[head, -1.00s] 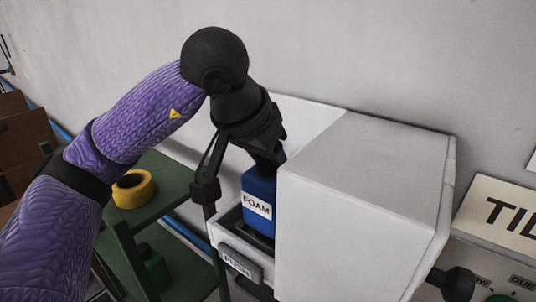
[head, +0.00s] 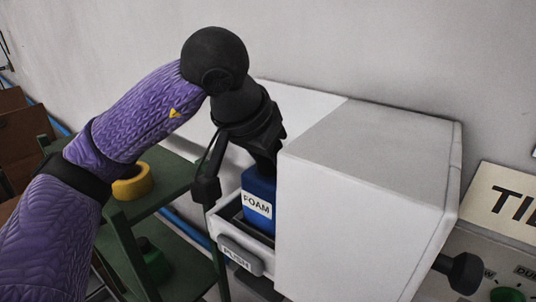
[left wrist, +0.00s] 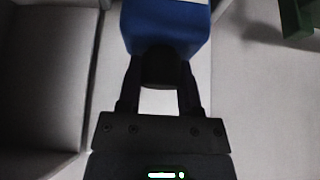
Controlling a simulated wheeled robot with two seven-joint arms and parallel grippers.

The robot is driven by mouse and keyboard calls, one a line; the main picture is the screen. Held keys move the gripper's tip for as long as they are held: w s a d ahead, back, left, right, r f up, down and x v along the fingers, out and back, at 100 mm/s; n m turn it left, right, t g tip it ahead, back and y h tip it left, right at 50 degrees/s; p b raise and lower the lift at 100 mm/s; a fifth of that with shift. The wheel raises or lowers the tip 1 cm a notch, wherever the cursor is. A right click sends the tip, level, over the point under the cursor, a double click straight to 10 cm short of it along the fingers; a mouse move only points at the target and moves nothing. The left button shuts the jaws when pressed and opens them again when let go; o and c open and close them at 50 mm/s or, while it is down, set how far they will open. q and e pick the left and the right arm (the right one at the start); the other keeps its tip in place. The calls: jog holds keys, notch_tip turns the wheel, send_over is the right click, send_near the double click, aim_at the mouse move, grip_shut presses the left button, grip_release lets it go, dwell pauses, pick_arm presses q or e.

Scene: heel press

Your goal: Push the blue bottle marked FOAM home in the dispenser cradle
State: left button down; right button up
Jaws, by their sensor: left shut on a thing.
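The blue bottle marked FOAM (head: 257,205) stands in the open cradle (head: 228,216) at the front left of the white dispenser (head: 372,185). Its lower end is hidden by the cradle's front wall and its right side is partly behind the housing. A grey bar marked PUSH (head: 240,255) is on the cradle's front. My left gripper (head: 265,160) is above the bottle, shut on its top. The left wrist view shows the fingers (left wrist: 160,85) on either side of a dark neck below the blue body (left wrist: 165,25). My right gripper is not in view.
A green shelf rack (head: 165,185) with a yellow tape roll (head: 133,183) stands left of the dispenser. A black knob (head: 463,272) sticks out at the dispenser's lower right. A sign (head: 505,205) and a control panel (head: 500,270) are at the right. The wall is behind.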

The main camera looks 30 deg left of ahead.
pick_arm(q)
jog(key=shift+f+b, duration=0.6)
jog(key=shift+f, duration=0.05)
dwell(2.5)
jog(key=shift+c, duration=0.9)
grip_release()
jog(key=shift+o, duration=0.9)
notch_tip(320, 180, up, 7)
jog(key=p, duration=0.6)
jog(key=shift+r+p, duration=0.1)
jog(key=shift+p, duration=0.2)
